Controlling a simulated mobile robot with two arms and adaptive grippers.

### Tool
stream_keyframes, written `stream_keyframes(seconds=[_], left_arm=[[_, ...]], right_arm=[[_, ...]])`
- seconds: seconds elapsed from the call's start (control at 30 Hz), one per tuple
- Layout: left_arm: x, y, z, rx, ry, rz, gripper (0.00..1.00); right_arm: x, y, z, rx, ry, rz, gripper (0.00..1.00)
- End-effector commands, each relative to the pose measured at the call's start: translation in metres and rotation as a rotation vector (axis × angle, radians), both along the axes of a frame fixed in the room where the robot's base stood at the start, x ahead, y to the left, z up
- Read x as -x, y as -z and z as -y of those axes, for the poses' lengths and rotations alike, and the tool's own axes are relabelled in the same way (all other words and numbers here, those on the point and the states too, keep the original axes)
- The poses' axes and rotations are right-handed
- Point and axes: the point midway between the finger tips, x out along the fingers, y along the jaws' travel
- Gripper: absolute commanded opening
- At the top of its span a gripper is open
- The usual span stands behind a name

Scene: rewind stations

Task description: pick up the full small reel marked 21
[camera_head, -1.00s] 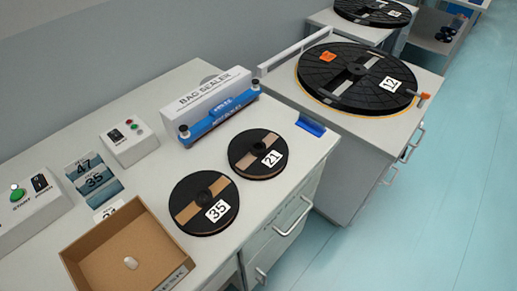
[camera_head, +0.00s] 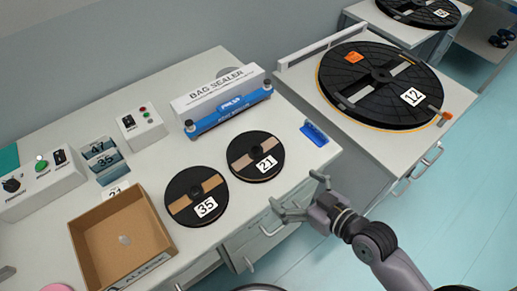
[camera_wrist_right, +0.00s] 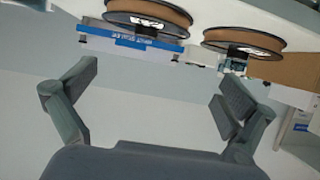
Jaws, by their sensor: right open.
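The small reel marked 21 (camera_head: 254,157) lies flat on the white bench, black with a tan band and a white label. My right gripper (camera_head: 304,198) is open and empty, to the right of and below reel 21 in the head view, off the bench's front edge. In the right wrist view, the open fingers (camera_wrist_right: 157,95) show with nothing between them. Two reels appear edge-on at the top of that view, one at the left (camera_wrist_right: 148,18) and one at the right (camera_wrist_right: 243,42); their numbers cannot be read. My left gripper is not seen.
Reel 35 (camera_head: 196,196) lies beside reel 21 on the left. A bag sealer (camera_head: 225,100) stands behind, a blue holder (camera_head: 314,134) to the right. A cardboard box (camera_head: 160,250) is at the front left. The large reel 12 (camera_head: 381,86) lies on the neighbouring bench.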

Motion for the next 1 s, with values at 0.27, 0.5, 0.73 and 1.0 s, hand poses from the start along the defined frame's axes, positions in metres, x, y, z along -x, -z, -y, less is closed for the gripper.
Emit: stream_keyframes(seconds=[0.27,0.5,0.73,1.0], left_arm=[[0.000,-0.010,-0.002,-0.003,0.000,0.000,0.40],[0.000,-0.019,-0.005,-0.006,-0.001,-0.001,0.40],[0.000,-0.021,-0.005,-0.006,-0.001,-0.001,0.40],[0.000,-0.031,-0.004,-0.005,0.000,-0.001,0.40]], right_arm=[[-0.031,0.007,-0.027,-0.009,-0.004,0.009,1.00],[-0.068,0.027,-0.057,-0.008,-0.006,0.008,1.00],[-0.086,0.039,-0.072,-0.006,-0.006,0.008,1.00],[-0.105,0.045,-0.087,-0.006,-0.005,0.006,1.00]])
